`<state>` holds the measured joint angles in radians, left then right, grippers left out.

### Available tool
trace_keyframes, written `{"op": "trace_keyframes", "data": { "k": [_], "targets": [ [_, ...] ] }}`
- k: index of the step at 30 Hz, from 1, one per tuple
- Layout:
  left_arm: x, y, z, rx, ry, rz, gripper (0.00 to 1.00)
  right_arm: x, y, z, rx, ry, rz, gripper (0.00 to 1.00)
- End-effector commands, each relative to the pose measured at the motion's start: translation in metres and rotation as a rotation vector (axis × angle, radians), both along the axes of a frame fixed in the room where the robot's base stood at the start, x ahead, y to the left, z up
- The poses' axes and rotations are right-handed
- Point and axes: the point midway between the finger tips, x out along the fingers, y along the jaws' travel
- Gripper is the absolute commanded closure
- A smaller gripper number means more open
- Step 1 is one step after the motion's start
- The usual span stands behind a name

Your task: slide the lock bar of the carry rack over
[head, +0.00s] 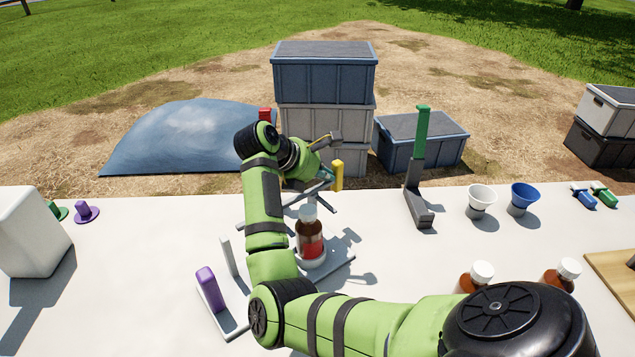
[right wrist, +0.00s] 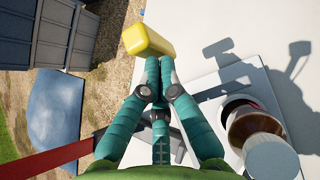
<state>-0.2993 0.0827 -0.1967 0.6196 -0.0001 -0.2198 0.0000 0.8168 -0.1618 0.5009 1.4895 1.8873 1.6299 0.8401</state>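A brown bottle (head: 309,240) with a white cap and red label stands upright in a holder on a pale grey base plate (head: 342,268), which I take to be the carry rack. A yellow block (head: 337,175) stands up behind the bottle and looks like the lock bar's grip; I cannot make out the bar itself. My right gripper (head: 327,172) is beside the yellow block. In the right wrist view its fingertips (right wrist: 159,62) are together, right at the end of the yellow block (right wrist: 147,36), not around it. Contact cannot be told. My left gripper is out of view.
An L-shaped piece with a purple grip (head: 210,289) and one with a green grip (head: 421,140) stand on the table. Two funnels (head: 480,197), more bottles (head: 476,276) and a white container (head: 28,235) are nearby. Stacked crates (head: 325,75) stand behind the table.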

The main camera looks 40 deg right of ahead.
Motion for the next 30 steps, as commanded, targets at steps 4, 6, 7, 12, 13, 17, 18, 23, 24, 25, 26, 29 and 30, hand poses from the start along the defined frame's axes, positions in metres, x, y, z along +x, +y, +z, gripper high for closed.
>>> {"op": "trace_keyframes", "data": {
  "k": [4, 6, 7, 12, 13, 17, 18, 23, 24, 25, 26, 29, 30],
  "targets": [
    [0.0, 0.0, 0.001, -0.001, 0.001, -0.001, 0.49, 0.0, 0.0, 0.0, 0.001, 0.002, 0.001, 1.0],
    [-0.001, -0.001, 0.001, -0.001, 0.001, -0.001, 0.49, 0.0, 0.001, 0.0, 0.002, 0.002, 0.001, 1.0],
    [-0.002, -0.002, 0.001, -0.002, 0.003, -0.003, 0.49, 0.0, 0.001, 0.0, 0.002, 0.002, 0.001, 1.0],
    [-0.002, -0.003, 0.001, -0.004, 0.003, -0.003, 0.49, 0.001, 0.009, 0.007, 0.004, 0.0, 0.003, 1.0],
    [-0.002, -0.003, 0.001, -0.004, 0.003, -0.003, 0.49, 0.002, 0.012, 0.01, 0.004, -0.002, 0.003, 1.0],
    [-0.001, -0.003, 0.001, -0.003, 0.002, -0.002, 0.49, 0.003, 0.031, 0.028, 0.003, -0.003, 0.004, 1.0],
    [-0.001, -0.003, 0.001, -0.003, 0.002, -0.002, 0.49, 0.004, 0.038, 0.034, 0.004, -0.002, 0.005, 1.0],
    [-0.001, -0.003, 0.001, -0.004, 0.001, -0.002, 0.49, 0.005, 0.063, 0.057, 0.003, -0.002, 0.004, 1.0],
    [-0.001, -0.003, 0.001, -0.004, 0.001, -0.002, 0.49, 0.005, 0.068, 0.062, 0.003, -0.002, 0.004, 1.0],
    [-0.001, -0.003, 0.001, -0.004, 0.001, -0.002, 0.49, 0.005, 0.071, 0.065, 0.002, -0.001, 0.003, 1.0],
    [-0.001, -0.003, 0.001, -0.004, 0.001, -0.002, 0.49, 0.006, 0.075, 0.068, 0.003, -0.001, 0.004, 1.0],
    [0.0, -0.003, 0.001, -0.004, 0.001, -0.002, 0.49, 0.006, 0.083, 0.076, 0.002, 0.001, 0.002, 1.0],
    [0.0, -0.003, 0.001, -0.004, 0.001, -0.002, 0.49, 0.006, 0.085, 0.078, 0.002, 0.001, 0.002, 1.0]
  ]
}}
